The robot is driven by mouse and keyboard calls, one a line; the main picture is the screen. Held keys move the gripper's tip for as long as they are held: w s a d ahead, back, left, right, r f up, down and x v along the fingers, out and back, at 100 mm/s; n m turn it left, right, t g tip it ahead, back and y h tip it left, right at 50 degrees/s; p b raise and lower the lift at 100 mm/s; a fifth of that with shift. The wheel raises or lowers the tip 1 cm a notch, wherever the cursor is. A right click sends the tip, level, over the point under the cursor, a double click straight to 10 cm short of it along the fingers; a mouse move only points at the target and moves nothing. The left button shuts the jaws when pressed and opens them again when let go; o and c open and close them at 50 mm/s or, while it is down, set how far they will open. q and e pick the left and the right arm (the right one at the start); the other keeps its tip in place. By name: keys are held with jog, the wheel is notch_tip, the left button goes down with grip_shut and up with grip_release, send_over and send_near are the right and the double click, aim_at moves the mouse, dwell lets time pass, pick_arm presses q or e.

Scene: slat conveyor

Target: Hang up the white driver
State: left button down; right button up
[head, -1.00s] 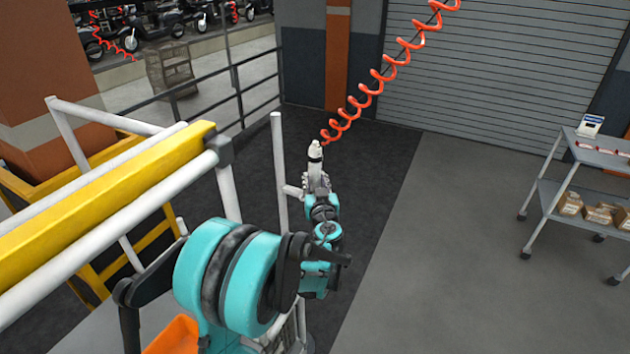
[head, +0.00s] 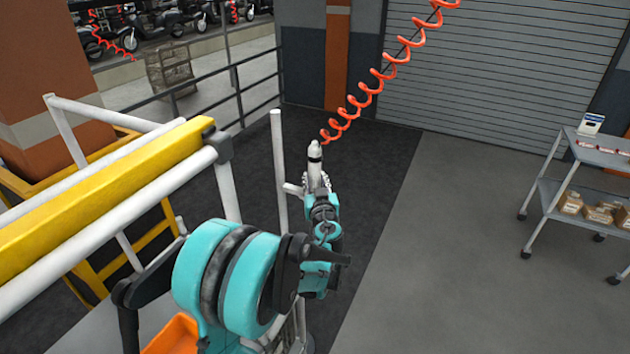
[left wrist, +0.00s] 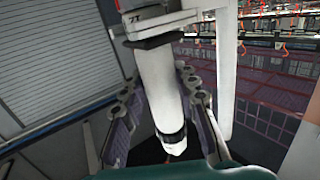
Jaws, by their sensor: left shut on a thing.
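The white driver (head: 315,158) is upright in my left gripper (head: 317,182), with its dark band near the top and the coiled orange hose (head: 370,90) rising from just above it. In the left wrist view the driver's white body (left wrist: 162,95) runs between the two fingers of my left gripper (left wrist: 160,115), which is shut on it. A white post (head: 279,170) with a short side arm (head: 292,189) stands just left of the driver. Whether the driver touches the side arm cannot be told. My right gripper is not in view.
A yellow beam with white rails (head: 110,215) fills the left side, near my left arm. A grey cart (head: 585,175) with small boxes stands at the right. The floor (head: 450,250) between the arm and the cart is clear.

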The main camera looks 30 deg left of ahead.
pick_arm(q)
jog(key=shift+f+b, duration=0.3)
jog(key=shift+f, duration=0.05)
dwell(0.6)
jog(key=c, duration=1.1)
grip_release()
jog(key=shift+o, duration=0.2)
jog(key=shift+s+d, duration=0.1)
jog(key=v, duration=1.1)
jog(key=shift+s+d, duration=0.25)
jog(key=shift+s, duration=0.1)
